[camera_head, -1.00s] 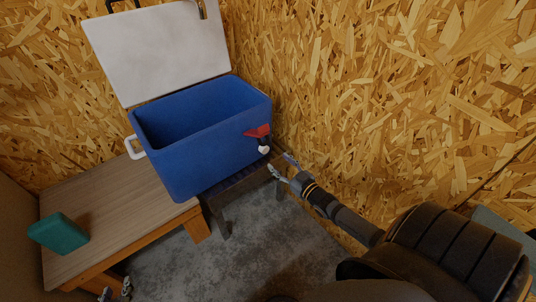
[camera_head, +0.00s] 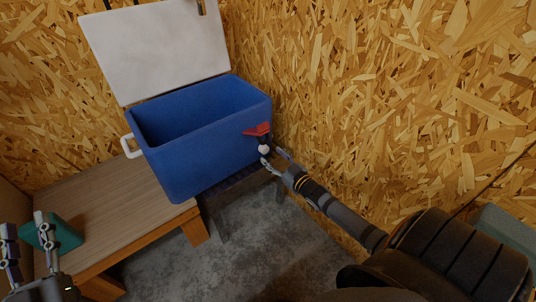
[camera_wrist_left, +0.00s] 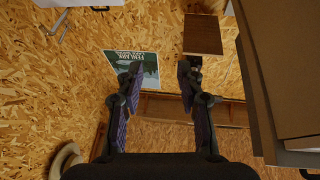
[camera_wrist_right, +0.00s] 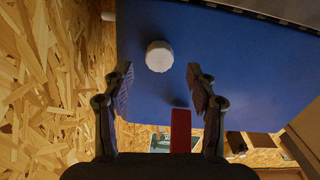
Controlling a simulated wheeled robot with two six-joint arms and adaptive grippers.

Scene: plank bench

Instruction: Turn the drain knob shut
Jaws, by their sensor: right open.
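The blue cooler (camera_head: 205,150) stands with its white lid (camera_head: 160,55) raised. A red spigot part (camera_head: 257,129) sits on its right end, with the white drain knob (camera_head: 264,149) just below it. The knob also shows in the right wrist view (camera_wrist_right: 160,56), just beyond the fingertips and between their lines. My right gripper (camera_head: 272,157) is open and empty, close to the knob; I cannot tell whether it touches. My left gripper (camera_head: 26,228) is open and empty at the lower left, in front of the teal block.
The teal block (camera_head: 66,236) rests on the wooden bench (camera_head: 105,205) left of the cooler. A dark low stand (camera_head: 240,192) is under the cooler's right end. A chipboard wall (camera_head: 400,90) runs close along my right arm. Grey floor (camera_head: 185,268) is open in front.

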